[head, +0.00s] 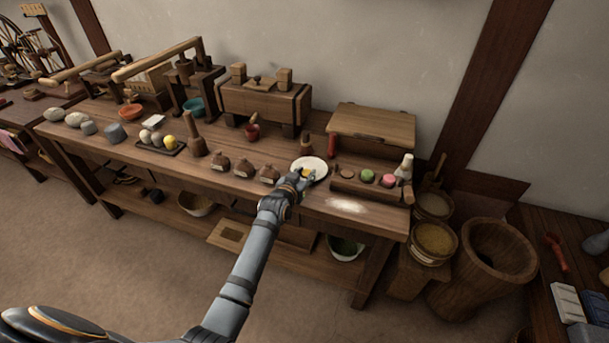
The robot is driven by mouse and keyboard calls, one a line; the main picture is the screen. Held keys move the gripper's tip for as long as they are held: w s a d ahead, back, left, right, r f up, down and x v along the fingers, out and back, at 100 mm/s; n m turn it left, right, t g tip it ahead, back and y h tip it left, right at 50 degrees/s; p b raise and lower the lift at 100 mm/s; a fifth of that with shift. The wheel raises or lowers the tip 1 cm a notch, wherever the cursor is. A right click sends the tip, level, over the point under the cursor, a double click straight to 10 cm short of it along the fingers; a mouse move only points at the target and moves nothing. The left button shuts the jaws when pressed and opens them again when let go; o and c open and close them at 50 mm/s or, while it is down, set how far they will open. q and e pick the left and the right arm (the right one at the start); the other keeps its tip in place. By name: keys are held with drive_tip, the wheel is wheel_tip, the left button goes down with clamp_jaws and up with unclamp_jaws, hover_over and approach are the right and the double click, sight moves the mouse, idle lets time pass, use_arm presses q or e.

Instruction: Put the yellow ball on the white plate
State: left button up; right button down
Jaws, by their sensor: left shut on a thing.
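The white plate (316,163) lies on the wooden bench, right of the middle. My left gripper (304,176) reaches in from below and is at the plate's front edge in the picture. It is shut on a small yellow ball (307,172), mostly hidden by the fingers. The ball shows over the plate; I cannot tell whether it touches it. Another yellow ball (170,142) sits with paler balls on a dark tray (178,152) farther left. My right gripper is not in view.
Brown pots (243,168) stand left of the plate. A wooden rack (358,187) with a green ball (367,176) and a pink ball (388,180) is close on its right. White powder (346,205) lies near the bench's front edge. A wooden box (372,132) stands behind.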

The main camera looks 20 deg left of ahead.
use_arm(q)
drive_tip(key=o, duration=0.5)
